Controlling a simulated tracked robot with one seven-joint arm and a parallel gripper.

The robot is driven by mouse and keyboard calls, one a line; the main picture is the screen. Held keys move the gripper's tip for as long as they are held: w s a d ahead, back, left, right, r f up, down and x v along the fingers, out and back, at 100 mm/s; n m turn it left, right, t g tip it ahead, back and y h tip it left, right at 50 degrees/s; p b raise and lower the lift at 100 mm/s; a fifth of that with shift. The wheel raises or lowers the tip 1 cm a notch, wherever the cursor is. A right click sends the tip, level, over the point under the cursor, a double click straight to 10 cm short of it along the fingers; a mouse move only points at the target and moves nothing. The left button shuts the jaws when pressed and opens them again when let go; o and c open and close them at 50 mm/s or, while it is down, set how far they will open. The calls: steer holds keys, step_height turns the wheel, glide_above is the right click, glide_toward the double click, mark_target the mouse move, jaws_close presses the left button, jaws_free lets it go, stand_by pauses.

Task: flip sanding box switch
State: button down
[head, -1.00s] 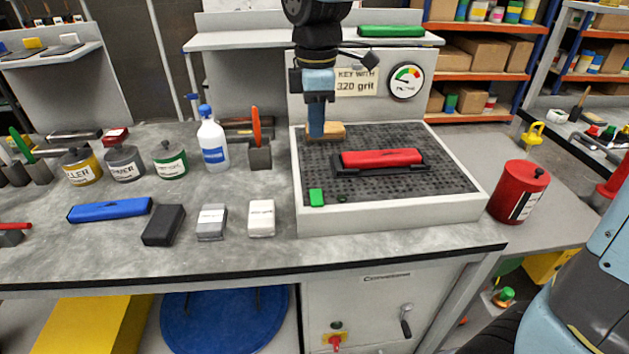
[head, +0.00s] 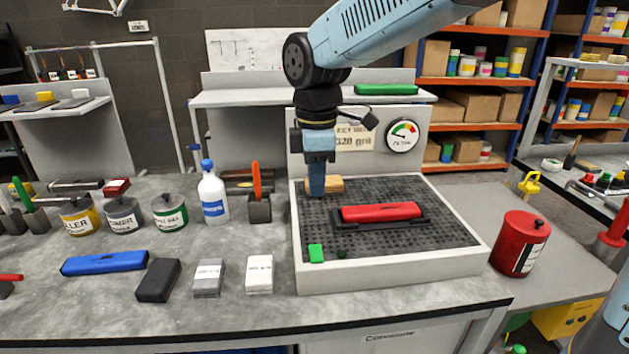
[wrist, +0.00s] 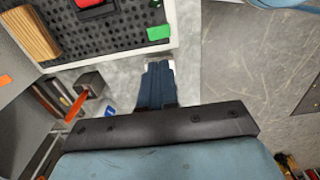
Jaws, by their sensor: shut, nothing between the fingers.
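The sanding box (head: 390,265) is a pale tray with a dark perforated top on the bench. A small green block (head: 315,253), which may be its switch, sits at the top's front left corner, with a tiny dark knob (head: 341,254) beside it. The green block also shows in the wrist view (wrist: 159,33). My gripper (head: 316,192) points down, shut and empty. In the head view it overlaps the box's back left part, by a wooden block (head: 332,184). In the wrist view my fingertips (wrist: 158,66) appear just outside the pale rim, near the green block, apart from it.
A red part (head: 380,211) lies on a black holder on the box. A gauge (head: 403,136) is on the panel behind. A red canister (head: 520,243) stands right.

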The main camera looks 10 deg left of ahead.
step_height(320, 180, up, 14)
steer(key=s, duration=0.2)
steer(key=shift+d+f, duration=0.15)
steer(key=shift+d, duration=0.1)
stand_by(0.4)
